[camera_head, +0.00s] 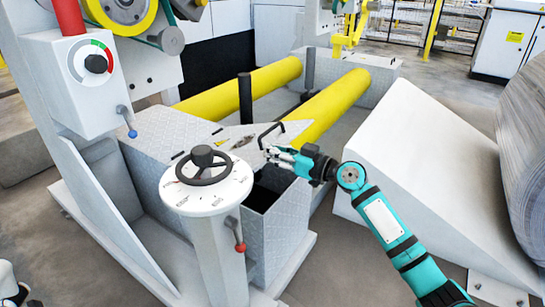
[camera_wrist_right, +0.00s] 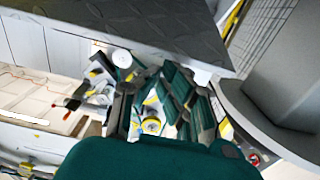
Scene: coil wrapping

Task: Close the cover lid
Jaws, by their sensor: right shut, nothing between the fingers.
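The cover lid (camera_head: 238,146) is a grey tread-plate panel with a black handle (camera_head: 271,133). It stands partly open over a metal box (camera_head: 287,222), whose dark inside shows below it. My right gripper (camera_head: 272,153) is shut and empty at the lid's near right edge, just below the handle. I cannot tell whether it touches the lid. In the right wrist view, a dark tread plate (camera_wrist_right: 150,25), apparently the lid, spans the top, beyond the gripper's fingers (camera_wrist_right: 165,85).
A white pedestal with a black handwheel (camera_head: 203,165) stands left of the box. Yellow rollers (camera_head: 325,107) lie behind. A white sloped block (camera_head: 430,165) and a large coil (camera_head: 525,150) are on the right. A control box (camera_head: 90,75) is at the upper left.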

